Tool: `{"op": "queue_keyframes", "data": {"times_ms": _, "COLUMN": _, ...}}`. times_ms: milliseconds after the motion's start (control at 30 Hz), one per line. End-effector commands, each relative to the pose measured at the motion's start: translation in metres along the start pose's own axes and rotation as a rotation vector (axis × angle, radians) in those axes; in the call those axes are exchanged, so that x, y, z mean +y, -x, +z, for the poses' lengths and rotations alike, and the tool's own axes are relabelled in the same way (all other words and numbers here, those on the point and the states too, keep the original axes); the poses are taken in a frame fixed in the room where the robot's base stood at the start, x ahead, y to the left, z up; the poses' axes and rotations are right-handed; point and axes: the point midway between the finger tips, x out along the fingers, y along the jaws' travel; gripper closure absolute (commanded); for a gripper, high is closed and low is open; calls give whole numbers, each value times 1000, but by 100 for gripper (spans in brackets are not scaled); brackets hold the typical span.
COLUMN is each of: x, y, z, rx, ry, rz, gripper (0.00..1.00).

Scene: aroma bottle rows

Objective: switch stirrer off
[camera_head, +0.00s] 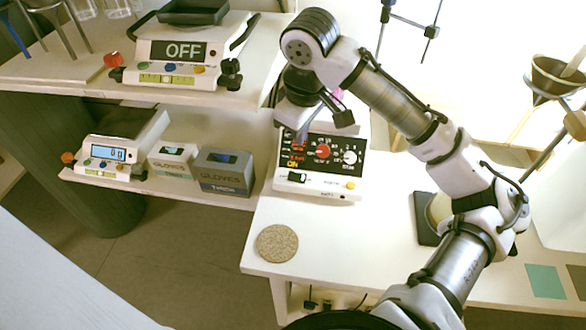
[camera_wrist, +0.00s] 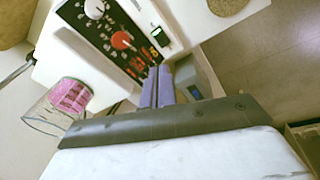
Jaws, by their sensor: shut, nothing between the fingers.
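The white stirrer (camera_head: 318,188) stands on the bench and has a black front panel with a red knob (camera_head: 323,150) and a white knob (camera_head: 350,157). Small yellow lettering reading "ON" shows on the panel. A dark rocker switch (camera_head: 297,177) sits below it on the white front; it also shows in the wrist view (camera_wrist: 160,37). My gripper (camera_head: 302,136) is shut and empty, in front of the panel's left part. In the wrist view its purple fingers (camera_wrist: 158,72) point at the panel's lower edge, close to the switch. I cannot tell whether they touch.
A beaker with pink liquid (camera_wrist: 70,97) is at the stirrer's top. A device reading "OFF" (camera_head: 180,50) stands on the shelf at upper left. A scale (camera_head: 108,154) and glove boxes (camera_head: 225,172) stand below. A round cork mat (camera_head: 277,243) lies on clear bench in front.

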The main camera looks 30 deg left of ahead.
Motion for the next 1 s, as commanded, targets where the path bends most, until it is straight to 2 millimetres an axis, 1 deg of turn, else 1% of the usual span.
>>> {"op": "queue_keyframes", "data": {"times_ms": 33, "x": -2, "y": 0, "z": 0, "rx": 3, "ry": -84, "rz": 9, "gripper": 100}}
{"op": "queue_keyframes", "data": {"times_ms": 200, "x": -6, "y": 1, "z": -1, "rx": 16, "ry": -392, "rz": 36, "gripper": 100}}
{"op": "queue_keyframes", "data": {"times_ms": 500, "x": -12, "y": 3, "z": -2, "rx": 57, "ry": -852, "rz": 69, "gripper": 100}}
{"op": "queue_keyframes", "data": {"times_ms": 600, "x": -14, "y": 4, "z": -2, "rx": 70, "ry": -965, "rz": 74, "gripper": 100}}
{"op": "queue_keyframes", "data": {"times_ms": 733, "x": -15, "y": 4, "z": -2, "rx": 82, "ry": -1068, "rz": 78, "gripper": 100}}
{"op": "queue_keyframes", "data": {"times_ms": 833, "x": -15, "y": 4, "z": -2, "rx": 87, "ry": -1113, "rz": 79, "gripper": 100}}
{"op": "queue_keyframes", "data": {"times_ms": 1000, "x": -16, "y": 4, "z": -2, "rx": 90, "ry": -1136, "rz": 80, "gripper": 100}}
